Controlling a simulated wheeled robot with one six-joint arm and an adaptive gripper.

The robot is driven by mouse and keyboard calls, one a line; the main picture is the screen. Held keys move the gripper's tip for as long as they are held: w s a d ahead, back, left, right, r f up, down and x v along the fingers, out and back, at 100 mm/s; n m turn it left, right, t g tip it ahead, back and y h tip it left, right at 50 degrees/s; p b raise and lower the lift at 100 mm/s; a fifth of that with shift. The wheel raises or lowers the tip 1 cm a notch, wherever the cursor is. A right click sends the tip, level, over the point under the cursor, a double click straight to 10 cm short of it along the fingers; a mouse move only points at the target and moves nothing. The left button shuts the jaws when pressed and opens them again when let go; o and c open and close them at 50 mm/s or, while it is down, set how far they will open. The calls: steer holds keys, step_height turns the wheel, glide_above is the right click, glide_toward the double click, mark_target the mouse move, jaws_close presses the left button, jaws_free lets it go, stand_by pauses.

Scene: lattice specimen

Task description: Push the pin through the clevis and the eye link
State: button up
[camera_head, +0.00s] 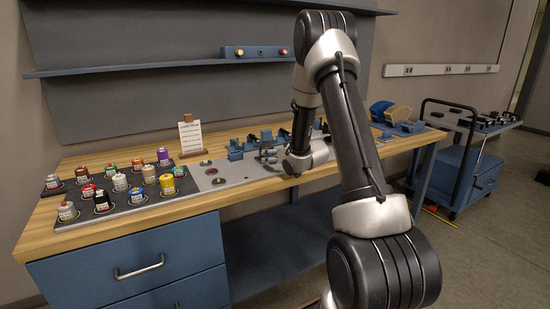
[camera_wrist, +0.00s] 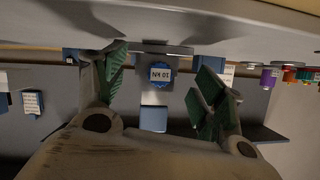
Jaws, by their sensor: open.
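My gripper (camera_head: 268,155) is low over the grey plate in the middle of the bench, beside several small blue fixtures (camera_head: 236,150). In the wrist view, which looks upside down, its two green-padded fingers (camera_wrist: 161,80) stand wide apart. Between them, farther off, shows a blue round-edged piece with a white label (camera_wrist: 161,74) and a blue block (camera_wrist: 153,118). Nothing is seen gripped. The pin, clevis and eye link are too small or hidden for me to tell apart in either view.
Several coloured labelled containers (camera_head: 120,182) stand on a dark mat at the bench's left. A sign (camera_head: 190,135) stands behind the plate. Blue and tan bins (camera_head: 399,113) stand at the right end. A cart (camera_head: 475,150) is beyond. My arm hides part of the bench.

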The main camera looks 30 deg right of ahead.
steer(key=shift+v, duration=2.55)
steer(key=v, duration=1.2)
steer(key=shift+f, duration=0.1)
